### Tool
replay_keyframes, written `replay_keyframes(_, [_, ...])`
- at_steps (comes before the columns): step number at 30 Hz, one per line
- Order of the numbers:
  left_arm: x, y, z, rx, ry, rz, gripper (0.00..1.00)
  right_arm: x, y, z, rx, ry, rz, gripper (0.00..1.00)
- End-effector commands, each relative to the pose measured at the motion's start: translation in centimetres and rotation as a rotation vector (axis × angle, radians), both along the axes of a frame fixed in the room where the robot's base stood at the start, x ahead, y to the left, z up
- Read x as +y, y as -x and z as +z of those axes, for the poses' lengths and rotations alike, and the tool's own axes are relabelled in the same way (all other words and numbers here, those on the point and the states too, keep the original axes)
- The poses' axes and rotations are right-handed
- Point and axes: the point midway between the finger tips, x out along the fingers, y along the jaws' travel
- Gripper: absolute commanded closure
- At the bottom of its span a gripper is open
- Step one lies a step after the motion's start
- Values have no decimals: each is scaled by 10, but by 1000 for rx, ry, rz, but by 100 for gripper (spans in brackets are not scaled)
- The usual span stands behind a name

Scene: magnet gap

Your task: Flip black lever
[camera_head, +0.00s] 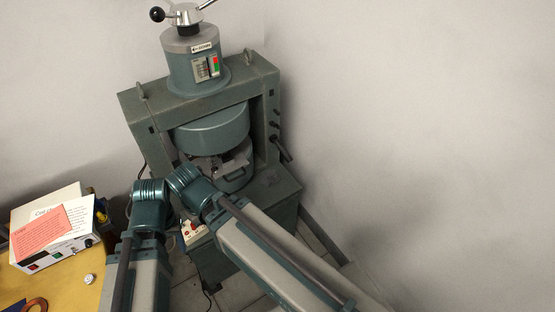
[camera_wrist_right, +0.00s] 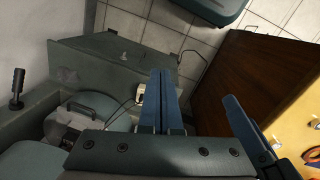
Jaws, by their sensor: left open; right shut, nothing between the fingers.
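A black lever (camera_head: 282,152) sticks out from the right side of the magnet's green frame (camera_head: 270,88) in the head view. Smaller dark knobs (camera_head: 275,124) sit just above it. A black-gripped lever (camera_wrist_right: 17,85), probably the same one, stands upright at the left of the right wrist view. My right gripper (camera_wrist_right: 160,72) is shut and empty, well apart from that lever, with its fingers over the machine's base. My left gripper (camera_head: 150,192) is at the end of the left arm, left of the magnet. Its fingers are mostly hidden behind its wrist.
A black-knobbed handle (camera_head: 158,14) tops the magnet. A switch box (camera_head: 193,231) sits on the base in front. At left, a yellow table (camera_head: 82,268) bears a white instrument (camera_head: 75,248) with a red paper (camera_head: 40,232). The wall side at right is bare.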

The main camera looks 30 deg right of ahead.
Motion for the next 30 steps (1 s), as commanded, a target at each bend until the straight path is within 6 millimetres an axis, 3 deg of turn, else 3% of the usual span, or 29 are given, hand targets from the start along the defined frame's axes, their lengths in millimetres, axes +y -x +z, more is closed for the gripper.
replay_keyframes(11, [0, 0, -30, 0, 0, 0, 50, -28, -37, -27, -50, 77, 112, 100])
replay_keyframes(17, [0, 0, -56, 0, 0, 0, 50, -56, -68, -49, -78, 157, 219, 100])
replay_keyframes(23, [0, 0, -98, 0, 0, -1, 50, -104, -115, -81, -96, 299, 390, 100])
replay_keyframes(30, [0, 0, -158, 0, 0, -1, 50, -186, -178, -114, -35, 555, 673, 100])
